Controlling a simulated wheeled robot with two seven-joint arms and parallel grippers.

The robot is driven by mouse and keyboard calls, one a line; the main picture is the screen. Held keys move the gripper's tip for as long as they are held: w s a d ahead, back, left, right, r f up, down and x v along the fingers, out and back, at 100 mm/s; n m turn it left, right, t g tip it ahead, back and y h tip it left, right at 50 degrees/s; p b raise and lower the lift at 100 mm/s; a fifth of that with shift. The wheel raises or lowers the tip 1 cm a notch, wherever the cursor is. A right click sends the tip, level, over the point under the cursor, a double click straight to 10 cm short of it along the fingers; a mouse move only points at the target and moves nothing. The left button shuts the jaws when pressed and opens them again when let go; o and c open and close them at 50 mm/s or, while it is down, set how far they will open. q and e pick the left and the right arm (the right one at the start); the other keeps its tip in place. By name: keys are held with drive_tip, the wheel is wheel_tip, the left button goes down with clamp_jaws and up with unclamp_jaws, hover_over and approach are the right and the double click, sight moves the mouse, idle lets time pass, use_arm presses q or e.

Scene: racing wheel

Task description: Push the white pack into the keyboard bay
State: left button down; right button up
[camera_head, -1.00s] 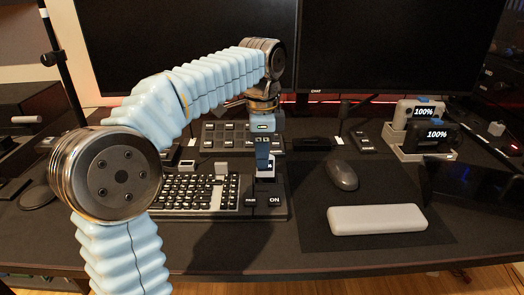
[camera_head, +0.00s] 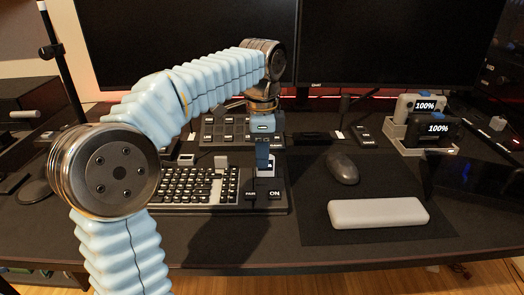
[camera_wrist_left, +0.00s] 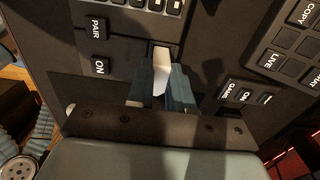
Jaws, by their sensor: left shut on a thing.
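My left gripper (camera_head: 263,160) reaches down over the right end of the black keyboard (camera_head: 198,188). In the left wrist view, its two blue-grey fingers (camera_wrist_left: 160,88) are shut on the white pack (camera_wrist_left: 161,70), a small pale block. A sliver of the pack (camera_head: 270,161) shows beside the fingers in the head view. The pack's far end is at a dark opening in the keyboard's panel, apparently the keyboard bay (camera_wrist_left: 161,46). I cannot tell how deep the pack sits in it. The PAIR and ON keys lie beside the bay. My right gripper is not in view.
A black key panel (camera_head: 215,128) stands behind the keyboard. A dark mouse (camera_head: 342,169) and a white wrist rest (camera_head: 378,213) lie on the mat to the right. A charging dock (camera_head: 393,139) with two 100% displays stands at the back right. Monitors line the back.

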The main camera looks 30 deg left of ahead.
use_arm(q)
drive_tip(key=shift+f, duration=0.6)
drive_tip(key=c, duration=0.9)
unclamp_jaws()
drive_tip(key=shift+c, duration=0.2)
wheel_tip(320, 180, up, 14)
drive_tip(key=p, duration=0.3)
drive_tip(key=shift+f, duration=0.1)
